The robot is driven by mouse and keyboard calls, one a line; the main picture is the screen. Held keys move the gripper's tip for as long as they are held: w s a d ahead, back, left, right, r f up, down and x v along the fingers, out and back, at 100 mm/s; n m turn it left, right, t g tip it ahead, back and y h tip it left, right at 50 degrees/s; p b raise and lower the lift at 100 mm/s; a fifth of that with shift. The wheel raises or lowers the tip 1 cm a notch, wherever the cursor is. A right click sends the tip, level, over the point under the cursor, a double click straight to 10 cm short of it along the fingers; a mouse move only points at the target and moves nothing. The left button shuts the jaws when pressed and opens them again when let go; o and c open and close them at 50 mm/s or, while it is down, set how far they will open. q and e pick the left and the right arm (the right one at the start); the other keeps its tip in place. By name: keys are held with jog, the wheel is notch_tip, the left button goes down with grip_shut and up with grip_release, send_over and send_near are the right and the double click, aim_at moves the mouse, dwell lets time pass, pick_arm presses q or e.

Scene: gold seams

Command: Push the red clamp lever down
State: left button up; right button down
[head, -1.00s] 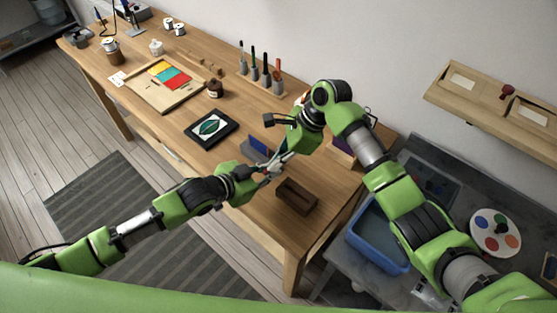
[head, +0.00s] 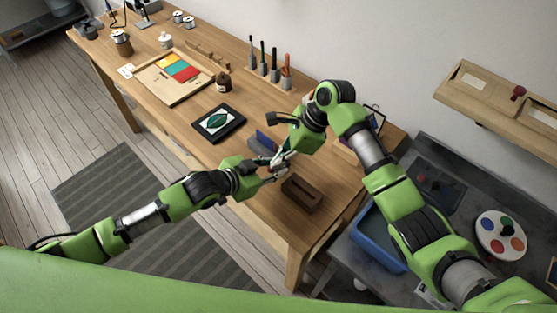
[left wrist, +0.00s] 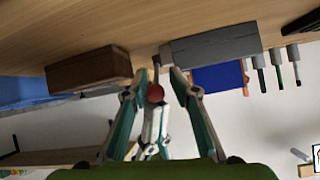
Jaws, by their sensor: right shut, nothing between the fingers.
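The red knob (left wrist: 155,93) of the clamp lever shows in the left wrist view, on a thin stem (left wrist: 156,66) between the brown block (left wrist: 88,69) and the grey block (left wrist: 212,45). My left gripper (left wrist: 158,73) is open, one finger on each side of the lever. My right gripper (left wrist: 155,118) is shut and empty, with its fingers close to the knob; I cannot tell whether they touch it. In the head view the left gripper (head: 268,175) and right gripper (head: 281,161) meet beside the grey block (head: 258,148) and hide the lever.
A brown slotted block (head: 301,195) stands just right of the grippers. A blue panel (head: 266,141) stands at the grey block. The table front is clear.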

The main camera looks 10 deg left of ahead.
pick_arm(q)
jog(key=shift+d+r, duration=0.5)
jog(key=shift+d, duration=0.05)
pick_arm(e)
jog(key=shift+s+a, duration=0.15)
jog(key=shift+a, duration=0.1)
pick_arm(q)
jog(key=shift+w+a+f, duration=0.1)
jog(key=shift+f, duration=0.15)
pick_arm(e)
jog(key=shift+d, duration=0.25)
pick_arm(q)
jog(key=shift+a, duration=0.1)
